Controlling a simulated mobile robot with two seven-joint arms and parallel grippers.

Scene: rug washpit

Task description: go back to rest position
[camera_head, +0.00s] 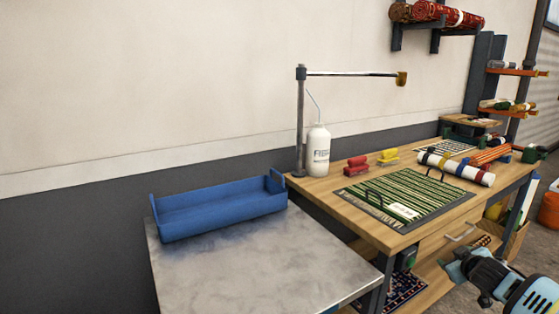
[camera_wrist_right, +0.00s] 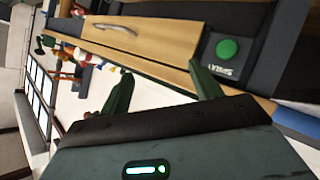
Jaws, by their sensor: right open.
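My right gripper (camera_head: 455,268) is at the lower right of the head view, in front of the wooden workbench. In the right wrist view my right gripper (camera_wrist_right: 160,85) shows two dark green fingers spread apart with nothing between them. Beyond the fingers are the bench's drawer front (camera_wrist_right: 150,35) and a green button (camera_wrist_right: 227,48) on a dark box. My left gripper is in neither view.
A blue tray (camera_head: 215,212) stands on the grey metal table (camera_head: 260,262) at left. The workbench (camera_head: 330,192) holds a green striped mat (camera_head: 425,190), a white bottle (camera_head: 318,150), red and yellow brushes (camera_head: 388,156) and a white roll (camera_head: 455,168). Floor shows at right.

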